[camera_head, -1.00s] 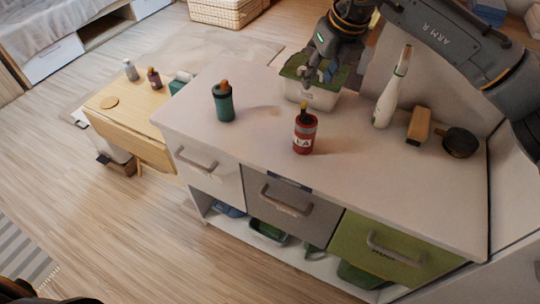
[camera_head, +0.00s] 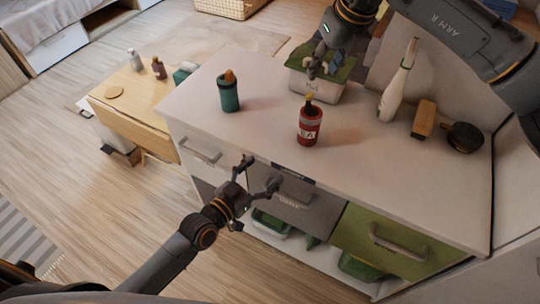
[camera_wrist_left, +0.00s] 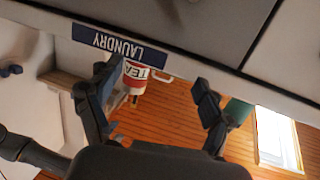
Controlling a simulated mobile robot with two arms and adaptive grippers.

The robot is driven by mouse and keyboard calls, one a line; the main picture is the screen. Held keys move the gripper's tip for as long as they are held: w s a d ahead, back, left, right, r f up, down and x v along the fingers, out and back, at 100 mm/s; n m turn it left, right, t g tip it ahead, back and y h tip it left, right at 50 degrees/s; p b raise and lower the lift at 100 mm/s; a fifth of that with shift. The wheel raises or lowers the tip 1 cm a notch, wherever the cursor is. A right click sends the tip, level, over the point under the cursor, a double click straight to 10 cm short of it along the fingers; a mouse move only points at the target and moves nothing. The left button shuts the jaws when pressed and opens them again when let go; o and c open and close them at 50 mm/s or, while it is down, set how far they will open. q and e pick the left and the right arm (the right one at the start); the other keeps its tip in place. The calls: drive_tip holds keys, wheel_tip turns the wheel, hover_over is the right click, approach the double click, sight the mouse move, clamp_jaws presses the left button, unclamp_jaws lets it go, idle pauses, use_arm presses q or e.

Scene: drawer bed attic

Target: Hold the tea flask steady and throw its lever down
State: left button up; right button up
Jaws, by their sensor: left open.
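The tea flask (camera_head: 309,128) is red with a white label and stands upright on the white counter top. A dark and yellow piece (camera_head: 308,100) sticks up from its top; I cannot tell its exact shape. My left gripper (camera_head: 259,174) is open and empty in front of the counter's front edge, left of and lower than the flask. In the left wrist view the flask (camera_wrist_left: 134,74) appears upside down beyond the spread fingers (camera_wrist_left: 158,102), apart from them. My right gripper (camera_head: 318,68) is behind the flask, over a lidded box, and its fingers are too small to judge.
The green-lidded box (camera_head: 316,88) stands behind the flask. A teal bottle (camera_head: 229,95) is to the left. A white bottle (camera_head: 394,95), a wooden block (camera_head: 424,119) and a dark round object (camera_head: 462,137) are to the right. Drawer handles (camera_head: 292,197) jut out below the counter edge.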

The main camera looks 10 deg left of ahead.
use_arm(q)
drive_tip(key=h, duration=0.2)
approach(303, 128)
drive_tip(key=shift+m, duration=0.4)
drive_tip(key=x, duration=1.1)
drive_tip(key=shift+w, duration=0.15)
drive_tip(key=shift+c, duration=0.4)
